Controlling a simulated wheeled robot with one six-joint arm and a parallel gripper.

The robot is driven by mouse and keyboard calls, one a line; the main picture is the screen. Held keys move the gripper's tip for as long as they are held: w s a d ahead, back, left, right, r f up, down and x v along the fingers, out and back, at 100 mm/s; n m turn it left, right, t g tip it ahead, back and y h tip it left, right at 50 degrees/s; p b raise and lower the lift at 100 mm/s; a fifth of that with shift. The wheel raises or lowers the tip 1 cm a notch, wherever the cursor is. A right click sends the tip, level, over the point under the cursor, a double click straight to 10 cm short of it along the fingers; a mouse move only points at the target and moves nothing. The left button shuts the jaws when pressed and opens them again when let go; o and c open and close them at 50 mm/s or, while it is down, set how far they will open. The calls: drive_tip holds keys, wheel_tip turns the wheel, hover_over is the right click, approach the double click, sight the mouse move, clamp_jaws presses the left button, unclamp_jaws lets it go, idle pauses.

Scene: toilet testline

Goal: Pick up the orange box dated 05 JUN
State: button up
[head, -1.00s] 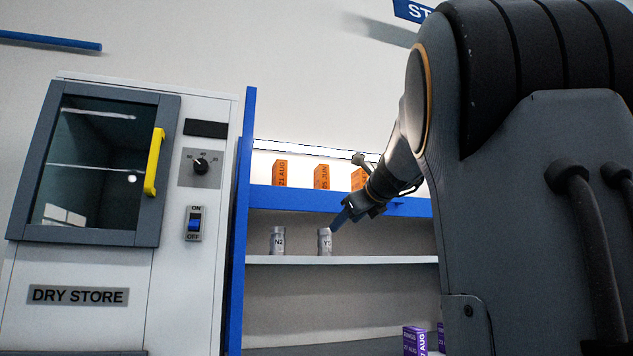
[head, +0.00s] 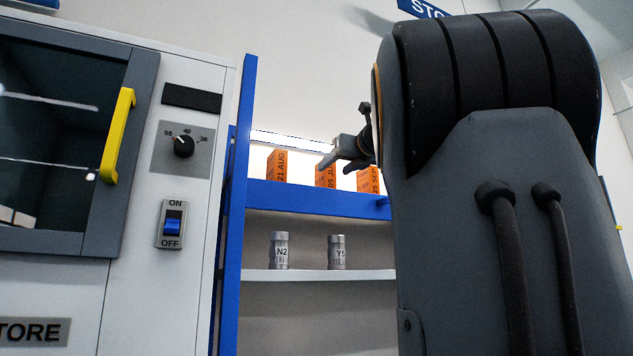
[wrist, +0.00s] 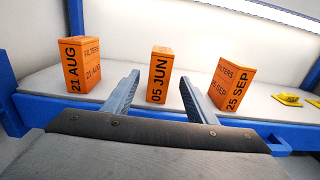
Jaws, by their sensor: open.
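The orange box dated 05 JUN (wrist: 160,76) stands upright on the top shelf, in the middle of the wrist view. In the head view the same box (head: 325,177) is partly covered by my gripper. My gripper (wrist: 158,92) is open and empty. Its two fingers point at the shelf, one to each side of the 05 JUN box in the picture, with the box apparently beyond the tips. An orange box dated 21 AUG (wrist: 80,64) stands to the left, and one dated 25 SEP (wrist: 231,84) to the right.
The shelf has a blue front edge (head: 290,196) and a blue upright (head: 238,200) at left. Grey cans marked N2 (head: 279,251) and Y5 (head: 337,253) stand on the shelf below. Yellow items (wrist: 288,99) lie right of the boxes. A dry store cabinet (head: 130,290) stands left.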

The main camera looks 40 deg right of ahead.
sight(325, 173)
drive_tip(key=shift+r+p+x, duration=0.2)
drive_tip(key=shift+p+x, duration=0.3)
drive_tip(key=shift+x, duration=0.7)
drive_tip(key=shift+p+x, duration=1.3)
drive_tip(key=shift+x, duration=1.4)
drive_tip(key=shift+f, duration=0.1)
drive_tip(key=c, duration=1.1)
drive_tip(key=shift+c, duration=0.7)
